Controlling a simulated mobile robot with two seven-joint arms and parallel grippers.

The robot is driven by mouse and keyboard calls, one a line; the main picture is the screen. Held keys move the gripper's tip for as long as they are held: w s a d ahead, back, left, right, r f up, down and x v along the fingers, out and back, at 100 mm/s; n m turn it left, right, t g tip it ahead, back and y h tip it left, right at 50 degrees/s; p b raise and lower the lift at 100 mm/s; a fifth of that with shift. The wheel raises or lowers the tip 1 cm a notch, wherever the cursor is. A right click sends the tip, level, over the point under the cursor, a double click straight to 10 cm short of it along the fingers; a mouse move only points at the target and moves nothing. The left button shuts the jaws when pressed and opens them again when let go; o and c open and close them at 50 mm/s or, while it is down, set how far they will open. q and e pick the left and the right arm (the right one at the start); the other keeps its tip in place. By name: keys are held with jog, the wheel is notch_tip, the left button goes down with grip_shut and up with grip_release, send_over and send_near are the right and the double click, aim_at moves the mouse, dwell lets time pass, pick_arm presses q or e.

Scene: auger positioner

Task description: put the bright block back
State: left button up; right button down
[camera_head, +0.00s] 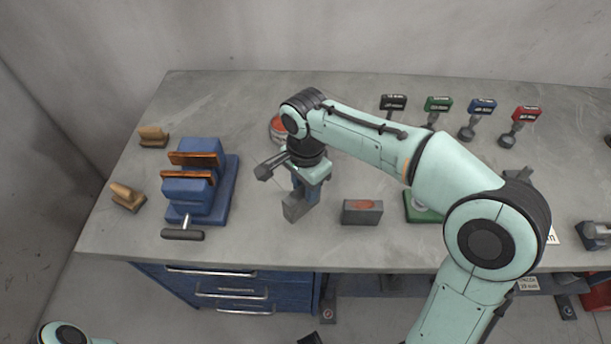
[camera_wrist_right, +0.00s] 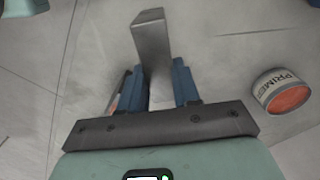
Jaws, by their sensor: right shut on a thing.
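My right gripper (camera_head: 305,186) is shut on a plain grey metal block (camera_head: 297,206) above the middle of the bench. In the right wrist view the held block (camera_wrist_right: 152,42) sticks out from between the blue fingers (camera_wrist_right: 160,88). I cannot tell whether its lower end touches the bench top. A second grey block (camera_head: 361,213) with an orange-red patch on top lies to the right of it on the bench. In the wrist view its orange patch shows partly hidden beside the left finger. My left gripper is not in view.
A blue vise (camera_head: 206,188) with copper-coloured jaws stands at the left, with wooden-looking pieces (camera_head: 128,196) beside it. A primer tin (camera_wrist_right: 281,92) stands behind my right gripper. Several coloured labelled tags (camera_head: 438,104) line the back right. The bench front edge is close.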

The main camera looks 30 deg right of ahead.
jog(key=shift+f+b, duration=0.3)
jog(key=shift+f, duration=1.8)
jog(key=shift+f, duration=0.1)
jog(key=c, duration=1.2)
grip_release()
jog(key=shift+f, duration=0.2)
jog(key=o, duration=0.4)
jog(key=shift+r, duration=0.1)
notch_tip(320, 180, up, 12)
jog(key=shift+r+p, duration=0.15)
jog(key=shift+p, duration=0.95)
